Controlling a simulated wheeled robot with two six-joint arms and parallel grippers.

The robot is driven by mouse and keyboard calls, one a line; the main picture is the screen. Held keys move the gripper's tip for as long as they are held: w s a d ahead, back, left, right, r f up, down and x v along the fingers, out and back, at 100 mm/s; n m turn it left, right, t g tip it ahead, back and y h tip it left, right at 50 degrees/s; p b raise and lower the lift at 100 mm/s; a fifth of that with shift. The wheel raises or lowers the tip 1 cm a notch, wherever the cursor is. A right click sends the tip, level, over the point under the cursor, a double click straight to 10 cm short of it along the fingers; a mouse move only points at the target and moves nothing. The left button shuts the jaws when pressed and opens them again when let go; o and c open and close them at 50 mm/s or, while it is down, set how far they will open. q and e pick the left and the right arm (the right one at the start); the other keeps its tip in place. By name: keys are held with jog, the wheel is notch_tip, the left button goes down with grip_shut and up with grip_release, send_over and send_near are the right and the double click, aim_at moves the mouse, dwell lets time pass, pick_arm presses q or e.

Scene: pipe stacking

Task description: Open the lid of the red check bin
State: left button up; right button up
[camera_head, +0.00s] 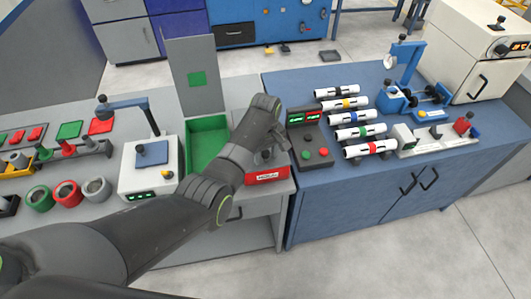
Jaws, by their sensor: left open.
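The red check bin (282,176) stands at the right end of the grey bench, with a red front and a white label. My left arm crosses from the lower left and hides most of the bin's top, so I cannot tell how its lid stands. My left gripper (266,156) is open, just above the bin's front edge. I cannot tell whether it touches the lid. My right gripper is not in view.
Left of it is a green bin (203,143) with its grey lid (191,55) upright. A white scale-like device (150,184) stands further left. A control box (309,133) with buttons and several banded pipes (360,130) are on the blue bench to the right.

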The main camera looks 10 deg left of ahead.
pick_arm(q)
jog(key=shift+c, duration=0.5)
grip_shut()
jog(key=shift+w+r+g, duration=0.15)
jog(key=shift+r+g, duration=0.15)
jog(key=shift+r, duration=0.4)
jog(key=w+a+r+g+b, duration=0.1)
jog(key=w+r+b, duration=0.2)
jog(key=r, duration=0.3)
jog(key=w+a+r+g+h+b, duration=0.1)
jog(key=w+r+b, duration=0.2)
jog(key=r+b, duration=0.2)
jog(key=shift+v, duration=0.9)
jog(key=shift+r, duration=0.15)
